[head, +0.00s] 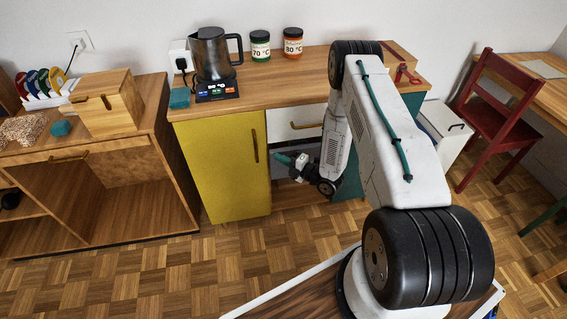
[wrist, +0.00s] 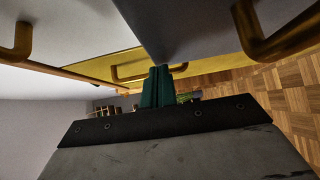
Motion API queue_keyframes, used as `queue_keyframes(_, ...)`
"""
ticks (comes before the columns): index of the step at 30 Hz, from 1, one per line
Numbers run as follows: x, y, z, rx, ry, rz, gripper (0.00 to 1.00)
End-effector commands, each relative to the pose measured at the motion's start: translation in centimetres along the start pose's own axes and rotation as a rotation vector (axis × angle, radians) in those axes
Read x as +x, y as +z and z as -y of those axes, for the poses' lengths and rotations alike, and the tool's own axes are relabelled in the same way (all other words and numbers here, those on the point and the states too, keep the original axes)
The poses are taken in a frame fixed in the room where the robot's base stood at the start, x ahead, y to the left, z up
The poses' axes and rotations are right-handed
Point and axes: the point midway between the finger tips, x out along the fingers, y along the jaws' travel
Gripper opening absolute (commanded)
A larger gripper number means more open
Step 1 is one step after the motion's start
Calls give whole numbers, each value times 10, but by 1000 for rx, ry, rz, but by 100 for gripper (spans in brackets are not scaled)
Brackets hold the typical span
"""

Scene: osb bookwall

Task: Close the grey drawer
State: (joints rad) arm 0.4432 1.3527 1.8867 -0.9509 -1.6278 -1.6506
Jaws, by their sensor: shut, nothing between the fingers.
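The grey drawer (head: 306,146) is below a white drawer in the cabinet, partly hidden by my arm in the head view. In the wrist view its grey front (wrist: 200,25) fills the upper middle, with a brass-coloured handle (wrist: 268,42). Its corner overlaps the yellow door behind, so it appears to stand out from the cabinet; how far I cannot tell. My gripper (head: 281,158) is low in front of the cabinet, beside the yellow door. Its teal fingers (wrist: 158,86) are together and empty. Contact with the drawer cannot be told.
The yellow door (head: 226,165) is left of the drawers. The white drawer (head: 296,121) above looks shut. A kettle (head: 212,55) and two jars stand on the counter (head: 268,95). A red chair (head: 499,105) stands at the right. The parquet floor in front is clear.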

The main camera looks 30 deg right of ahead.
Motion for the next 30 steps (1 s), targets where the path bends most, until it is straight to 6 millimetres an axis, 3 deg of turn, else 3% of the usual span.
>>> queue_keyframes(8,0,1,0,0,0,0,0)
queue_keyframes(18,33,33,0,-1,1,-1,0)
queue_keyframes(30,36,36,-2,-5,1,4,0)
